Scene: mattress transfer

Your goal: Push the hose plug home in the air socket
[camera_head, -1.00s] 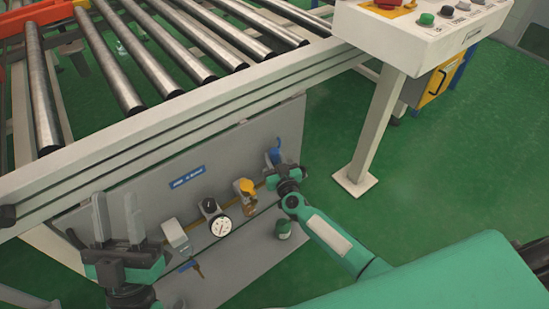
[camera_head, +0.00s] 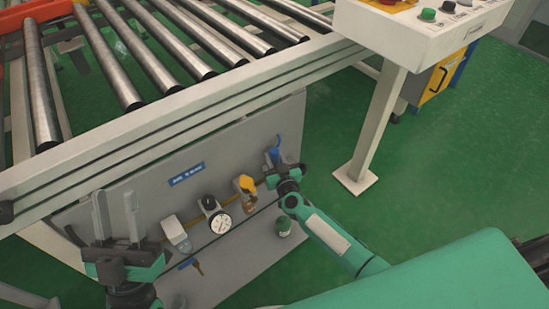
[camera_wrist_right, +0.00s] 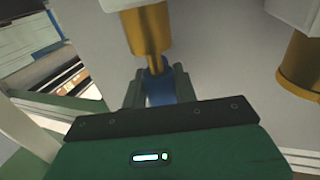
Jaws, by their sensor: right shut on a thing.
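My right gripper (camera_head: 274,180) is at the right end of the grey panel. In the right wrist view, it (camera_wrist_right: 156,88) is shut on the blue hose plug (camera_wrist_right: 159,88). The plug's thin brass tip points at the brass air socket (camera_wrist_right: 148,30) and meets its mouth. I cannot tell how deep the tip sits. In the head view, the plug and socket are hard to make out behind my gripper. My left gripper (camera_head: 117,217) is open and empty, fingers upright, in front of the panel's left part.
A second brass fitting (camera_wrist_right: 300,75) is at the right in the wrist view. The roller conveyor (camera_head: 190,50) is above.

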